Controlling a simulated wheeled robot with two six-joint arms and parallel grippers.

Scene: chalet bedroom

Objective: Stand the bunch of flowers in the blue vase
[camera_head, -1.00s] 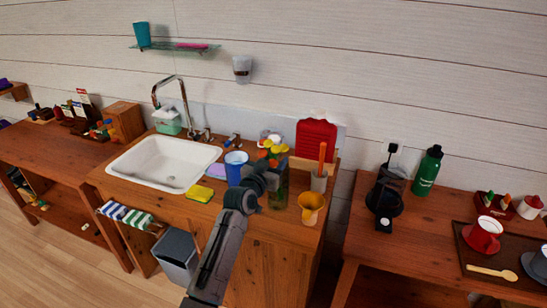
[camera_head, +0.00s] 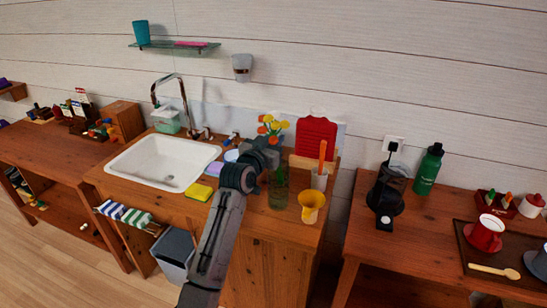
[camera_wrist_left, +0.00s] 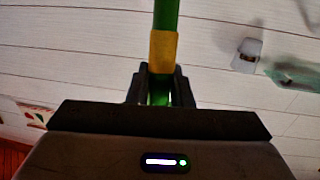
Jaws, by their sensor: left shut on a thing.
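My left gripper (camera_head: 268,146) is shut on the bunch of flowers (camera_head: 271,127) and holds it up over the counter by the sink. The blooms are orange, yellow and red. In the left wrist view, the green stems with a yellow band (camera_wrist_left: 163,50) stand between the closed fingers (camera_wrist_left: 160,88). The blue vase (camera_head: 231,156) is on the counter just right of the sink, mostly hidden behind my left gripper and wrist; a bit of its rim shows. The flowers are up and right of it, apart from it. My right gripper is out of view.
A green glass jar (camera_head: 278,192), a yellow flared cup (camera_head: 311,206) and a holder with an orange-handled tool (camera_head: 319,178) stand right of the gripper. A red board (camera_head: 316,137) leans at the wall. Yellow sponge (camera_head: 199,191) and white sink (camera_head: 160,162) are left.

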